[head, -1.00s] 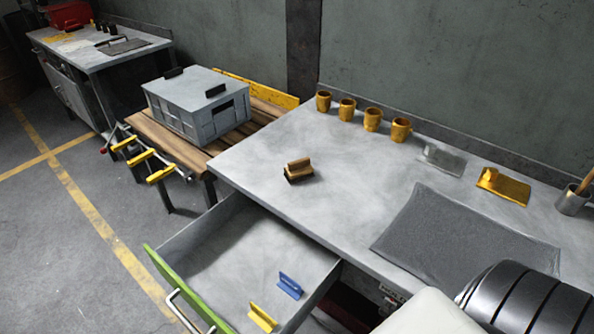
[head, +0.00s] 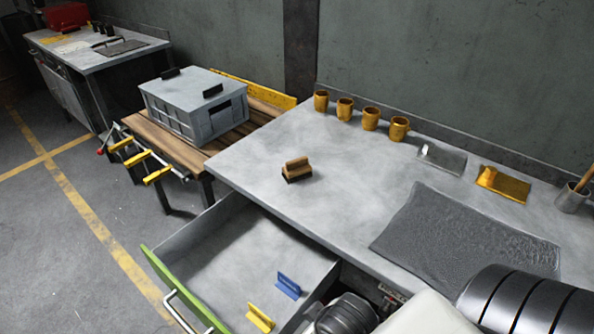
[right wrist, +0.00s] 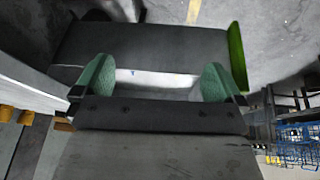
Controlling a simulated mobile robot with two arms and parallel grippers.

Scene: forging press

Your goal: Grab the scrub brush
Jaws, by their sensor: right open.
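The scrub brush (head: 297,168) has a wooden top and handle and dark bristles. It stands on the grey workbench (head: 262,150), near the bench's left part, with nothing touching it. In the right wrist view my right gripper (right wrist: 156,82) is open and empty, its two green-padded fingers wide apart. The open drawer lies beyond the fingers. The right gripper's fingers do not show in the head view; dark parts of my arm show at the bottom right. My left gripper is in neither view.
An open drawer (head: 222,262) with a green front holds a blue and a yellow tool. A dark mat (head: 465,240) covers the right part. A grey crate (head: 195,108) stands on a wooden table at left.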

